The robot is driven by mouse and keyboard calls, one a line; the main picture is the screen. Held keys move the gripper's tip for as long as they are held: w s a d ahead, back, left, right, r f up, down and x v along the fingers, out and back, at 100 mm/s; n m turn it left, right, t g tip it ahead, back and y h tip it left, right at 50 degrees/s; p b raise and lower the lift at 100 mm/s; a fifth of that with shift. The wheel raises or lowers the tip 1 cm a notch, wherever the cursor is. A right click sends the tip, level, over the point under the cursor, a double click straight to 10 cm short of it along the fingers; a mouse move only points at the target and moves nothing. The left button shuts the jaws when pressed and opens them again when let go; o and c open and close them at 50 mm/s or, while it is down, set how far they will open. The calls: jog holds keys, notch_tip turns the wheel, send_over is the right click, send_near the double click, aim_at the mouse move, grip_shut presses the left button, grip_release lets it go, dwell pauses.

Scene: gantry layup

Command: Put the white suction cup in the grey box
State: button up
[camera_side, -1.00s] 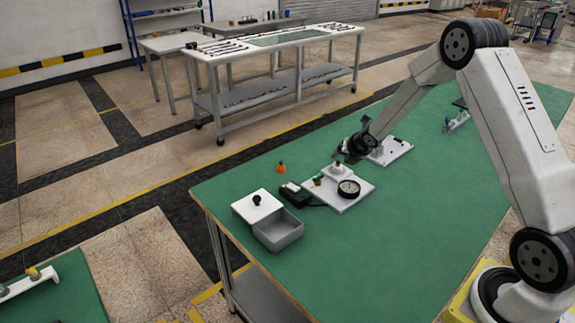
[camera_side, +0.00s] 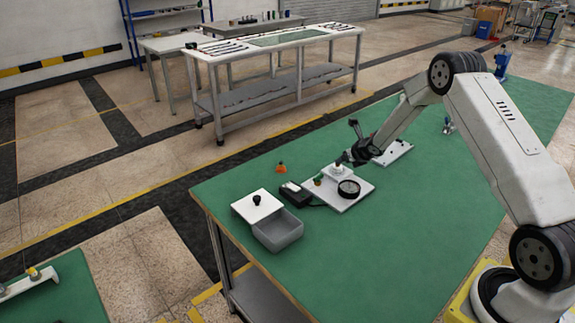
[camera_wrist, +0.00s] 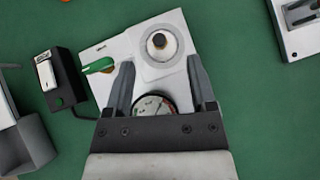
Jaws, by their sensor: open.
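The white suction cup (camera_side: 338,173), a round white disc with a brass-coloured centre, sits on a white plate (camera_side: 352,200). In the wrist view the suction cup (camera_wrist: 150,60) lies just beyond and between my fingertips. My gripper (camera_wrist: 160,68) is open with nothing between its fingers. In the side view my gripper (camera_side: 346,152) is close above and beside the cup; whether it touches cannot be told. The grey box (camera_side: 278,239) stands open at the table's near left. Its wall also shows at the left edge of the wrist view (camera_wrist: 38,140).
A white lid (camera_side: 243,208) with a black knob lies against the box. An orange piece (camera_side: 281,168) stands behind. The table's front is clear.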

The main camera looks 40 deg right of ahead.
aim_at(338, 166)
jog(key=shift+w+d+f, duration=0.1)
jog(key=shift+w+f, duration=0.35)
jog(key=shift+f, duration=0.1)
jog(key=shift+x, duration=2.55)
grip_shut()
